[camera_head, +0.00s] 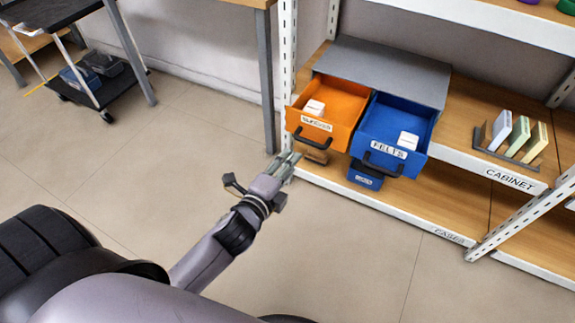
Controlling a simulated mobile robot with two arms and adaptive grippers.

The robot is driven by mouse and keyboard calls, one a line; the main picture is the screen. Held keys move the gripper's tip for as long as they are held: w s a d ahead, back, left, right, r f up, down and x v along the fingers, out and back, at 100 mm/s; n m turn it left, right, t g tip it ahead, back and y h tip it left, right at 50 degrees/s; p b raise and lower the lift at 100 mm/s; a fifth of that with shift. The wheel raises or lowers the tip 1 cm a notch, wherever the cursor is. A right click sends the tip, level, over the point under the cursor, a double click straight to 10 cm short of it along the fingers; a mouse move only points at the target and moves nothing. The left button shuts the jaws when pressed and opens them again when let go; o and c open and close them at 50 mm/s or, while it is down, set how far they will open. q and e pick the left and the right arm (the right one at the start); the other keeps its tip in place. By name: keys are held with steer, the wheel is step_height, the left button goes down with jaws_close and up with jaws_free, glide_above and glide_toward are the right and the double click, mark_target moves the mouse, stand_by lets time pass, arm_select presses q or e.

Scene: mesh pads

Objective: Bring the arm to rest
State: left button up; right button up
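My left arm comes in from the bottom left and reaches up toward the shelf. Its gripper (287,163) is over the floor, just in front of and below the orange drawer (341,93). The orange drawer is pulled open and holds a small white item (314,107). The blue drawer (396,122), labelled FELTS, is also pulled open and holds a white item (408,140). My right gripper is not in view.
The drawers sit in a grey-topped unit (385,68) on a white-framed shelf. A rack of upright pads (518,138) stands to its right, above a CABINET label. A black cart (105,85) stands at upper left. The floor between is clear.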

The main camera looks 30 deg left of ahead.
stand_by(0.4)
